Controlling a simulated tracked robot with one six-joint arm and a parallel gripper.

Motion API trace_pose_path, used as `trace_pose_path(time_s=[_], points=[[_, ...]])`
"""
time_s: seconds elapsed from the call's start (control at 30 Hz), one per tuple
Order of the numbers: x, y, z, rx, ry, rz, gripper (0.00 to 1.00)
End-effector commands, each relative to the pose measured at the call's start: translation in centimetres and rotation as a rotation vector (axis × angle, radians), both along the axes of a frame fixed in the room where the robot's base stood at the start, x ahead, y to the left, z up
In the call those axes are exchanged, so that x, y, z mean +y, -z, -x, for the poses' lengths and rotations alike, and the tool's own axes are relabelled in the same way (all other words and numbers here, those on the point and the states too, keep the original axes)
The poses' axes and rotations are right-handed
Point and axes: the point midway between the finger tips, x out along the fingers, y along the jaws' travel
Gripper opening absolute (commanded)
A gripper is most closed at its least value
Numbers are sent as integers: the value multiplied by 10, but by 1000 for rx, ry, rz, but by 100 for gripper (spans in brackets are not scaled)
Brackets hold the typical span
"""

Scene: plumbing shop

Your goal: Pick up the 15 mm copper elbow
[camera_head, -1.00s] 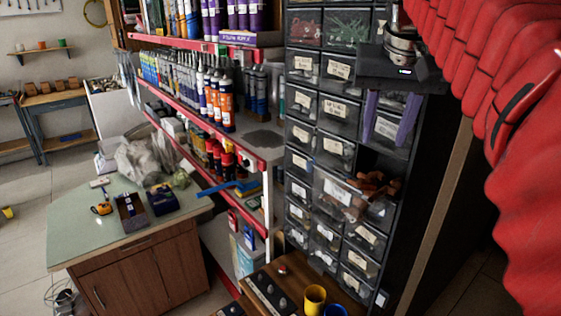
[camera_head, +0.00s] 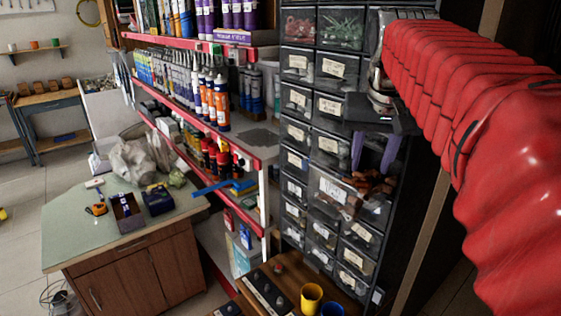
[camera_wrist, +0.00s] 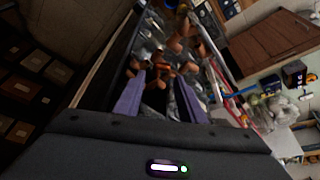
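Several copper fittings (camera_head: 372,182) lie in a pulled-out clear drawer (camera_head: 333,190) of the dark drawer cabinet. In the wrist view the copper fittings (camera_wrist: 183,45) are heaped beyond and between my fingertips. I cannot tell which is the 15 mm elbow. My gripper (camera_head: 372,158) points down just above the open drawer. In the wrist view my gripper (camera_wrist: 160,80) has its two purple fingers spread apart, with no fitting visibly clamped between them. The lower parts of the heap are hidden by the drawer front.
Closed drawers (camera_head: 342,65) surround the open one. Red-edged shelves (camera_head: 205,120) with tubes and cans stand to the left. A wooden surface with a yellow cup (camera_head: 311,297) lies below.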

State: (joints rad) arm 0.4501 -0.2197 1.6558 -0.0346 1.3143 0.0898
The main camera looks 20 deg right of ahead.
Motion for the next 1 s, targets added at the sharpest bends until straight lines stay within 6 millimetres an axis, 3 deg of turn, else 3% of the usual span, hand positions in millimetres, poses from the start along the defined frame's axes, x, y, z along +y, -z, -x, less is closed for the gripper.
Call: trace_pose_path(time_s=[0.33,0.7,1.0], points=[[0,5,-1,2,-1,-1,36],[-5,46,-14,2,-1,-1,36],[-6,49,-15,-1,-2,0,36]])
